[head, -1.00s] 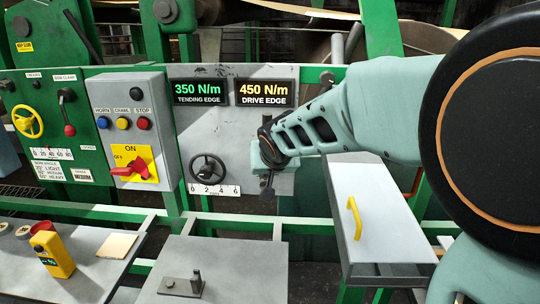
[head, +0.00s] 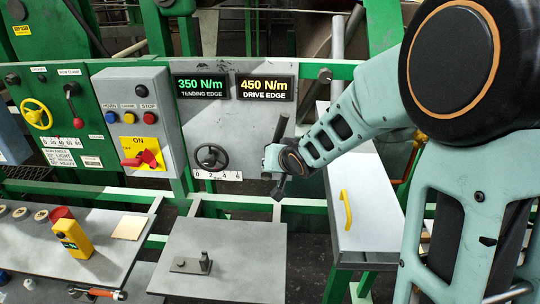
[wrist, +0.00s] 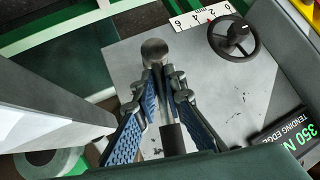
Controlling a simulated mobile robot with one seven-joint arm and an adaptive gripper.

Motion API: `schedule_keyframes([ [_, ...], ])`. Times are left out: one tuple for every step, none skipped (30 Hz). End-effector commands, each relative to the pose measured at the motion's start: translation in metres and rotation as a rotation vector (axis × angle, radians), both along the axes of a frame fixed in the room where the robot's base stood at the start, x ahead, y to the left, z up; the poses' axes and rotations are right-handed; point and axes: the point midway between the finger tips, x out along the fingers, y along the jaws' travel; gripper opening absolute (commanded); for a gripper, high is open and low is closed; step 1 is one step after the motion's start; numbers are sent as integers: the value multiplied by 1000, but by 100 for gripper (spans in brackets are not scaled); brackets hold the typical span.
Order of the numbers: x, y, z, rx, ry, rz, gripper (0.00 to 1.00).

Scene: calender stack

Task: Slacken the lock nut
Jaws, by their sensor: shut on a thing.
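My gripper (head: 277,160) is in front of the grey panel, right of the black handwheel (head: 210,157). In the wrist view my gripper (wrist: 162,82) has its blue-padded fingers shut on either side of a dark metal bar (wrist: 172,138) with a rounded end. In the head view the bar (head: 280,128) shows above and below the fingers. I cannot tell whether the bar is fixed to the panel. I cannot make out the lock nut itself; the gripper and arm cover part of this area. The handwheel (wrist: 233,38) also shows in the wrist view.
Displays reading 350 N/m (head: 201,87) and 450 N/m (head: 265,88) sit above the handwheel. A grey switch box (head: 140,115) stands left. A white lid with a yellow handle (head: 346,209) lies right below my arm. Two grey tables are in front, one holding a yellow box (head: 72,238).

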Motion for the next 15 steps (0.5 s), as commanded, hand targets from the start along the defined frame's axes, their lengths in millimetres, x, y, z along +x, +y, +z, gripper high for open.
schedule_keyframes([
  [1,-2,5,17,1,-3,0],
  [1,-3,4,27,1,-2,0],
  [1,-4,4,43,0,-2,0],
  [1,-4,4,54,-1,-3,0],
  [1,-5,4,67,-1,-3,0],
  [1,-5,4,83,-2,-3,0],
  [0,-6,5,95,-2,-3,0],
  [0,-6,4,110,-2,-3,0],
  [0,-9,1,140,-1,-5,0],
  [0,-9,0,164,-1,-4,0],
  [0,-10,0,189,-3,-6,0],
  [0,-11,-2,222,-3,-5,0],
  [0,-13,-4,247,-6,-5,0],
  [0,-13,-5,274,-6,-6,0],
  [0,-14,-5,309,-8,-5,0],
])
